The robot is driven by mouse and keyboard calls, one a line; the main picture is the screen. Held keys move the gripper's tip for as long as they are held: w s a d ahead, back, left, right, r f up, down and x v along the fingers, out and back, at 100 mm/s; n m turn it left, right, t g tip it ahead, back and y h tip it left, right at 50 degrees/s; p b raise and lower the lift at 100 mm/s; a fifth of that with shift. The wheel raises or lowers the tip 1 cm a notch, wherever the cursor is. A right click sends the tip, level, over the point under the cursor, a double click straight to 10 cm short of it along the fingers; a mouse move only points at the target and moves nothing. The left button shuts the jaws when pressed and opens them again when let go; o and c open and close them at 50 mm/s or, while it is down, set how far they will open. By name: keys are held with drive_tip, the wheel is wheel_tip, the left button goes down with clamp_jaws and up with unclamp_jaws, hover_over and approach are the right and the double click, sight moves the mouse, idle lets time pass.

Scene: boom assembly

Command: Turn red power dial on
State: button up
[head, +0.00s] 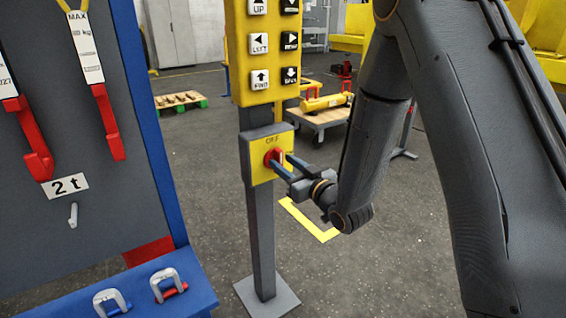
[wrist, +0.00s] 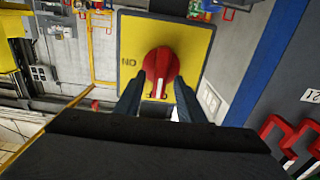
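The red power dial (head: 273,157) sits on a yellow panel (head: 264,175) on a grey post, with "OFF" printed above it in the head view. In the wrist view the dial (wrist: 162,66) is in the middle of the yellow panel (wrist: 190,42). Its white mark points down the picture, and the "ON" label is at its left, upside down. My gripper (head: 283,166) is at the panel, with its fingers apart. In the wrist view my gripper (wrist: 158,92) has one finger on each side of the dial's lower part. I cannot tell whether they touch it.
A yellow button box (head: 265,50) is on the same post above the dial. A grey tool board (head: 80,120) with red hooks and a blue shelf (head: 150,290) with shackles stand at the left. A cart (head: 320,120) is behind. Open floor lies around the post.

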drive_tip(key=shift+w+a, duration=0.4)
drive_tip(key=shift+w, duration=0.05)
clamp_jaws()
